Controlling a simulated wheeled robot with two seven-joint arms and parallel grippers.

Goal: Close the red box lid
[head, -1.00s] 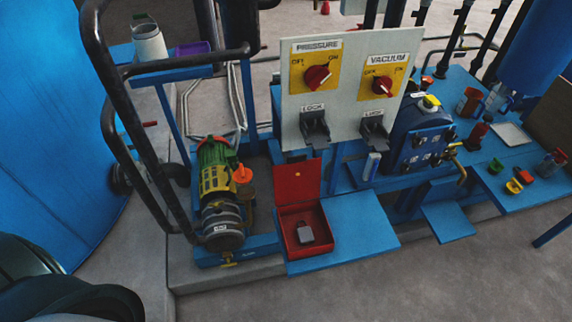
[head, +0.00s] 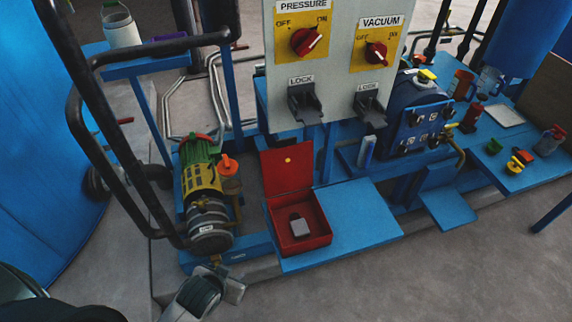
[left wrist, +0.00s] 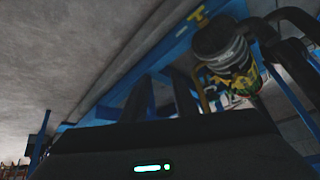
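The red box (head: 322,238) sits open on the blue platform in the head view. Its red lid (head: 286,175) stands upright at the back edge, with a small yellow dot near its top. A grey padlock (head: 299,226) lies inside the box. My left gripper (head: 222,278) is at the bottom of the head view, left of and nearer than the box, touching nothing that I can see. Its two fingers appear apart and empty; in the left wrist view they are dark, with a gap between them (left wrist: 162,98). My right gripper is not in view.
A pump with a green and yellow motor (head: 200,178) stands left of the box. A black pipe rail (head: 120,160) rises at left. The switch panel (head: 330,95) with two lock brackets stands behind the box. The blue platform (head: 350,222) right of the box is clear.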

